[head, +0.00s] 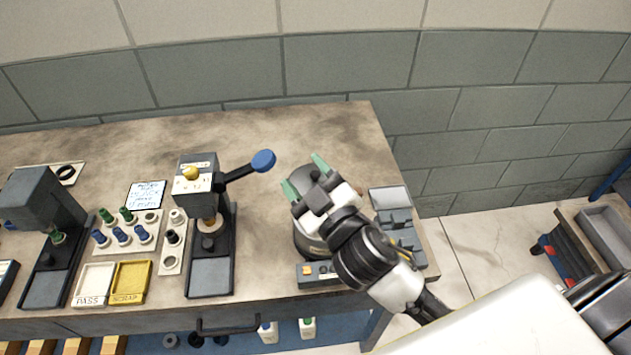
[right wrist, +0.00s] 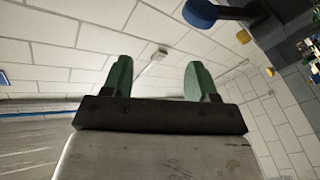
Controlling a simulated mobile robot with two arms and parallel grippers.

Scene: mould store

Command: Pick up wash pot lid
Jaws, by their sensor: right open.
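The wash pot (head: 304,243) is a dark grey round vessel at the right part of the bench in the head view, largely hidden behind my right gripper and wrist. I cannot tell whether the fingers touch the lid. In the right wrist view the two green fingers (right wrist: 159,80) are apart with nothing visible between them. My left gripper is not in view.
A press with a blue-knobbed lever (head: 263,161) stands left of the pot. A grey stepped holder (head: 400,232) is close on the right, and a small control box (head: 318,274) is in front. PASS (head: 93,286) and SCRAP (head: 131,282) trays lie further left. The bench behind is clear.

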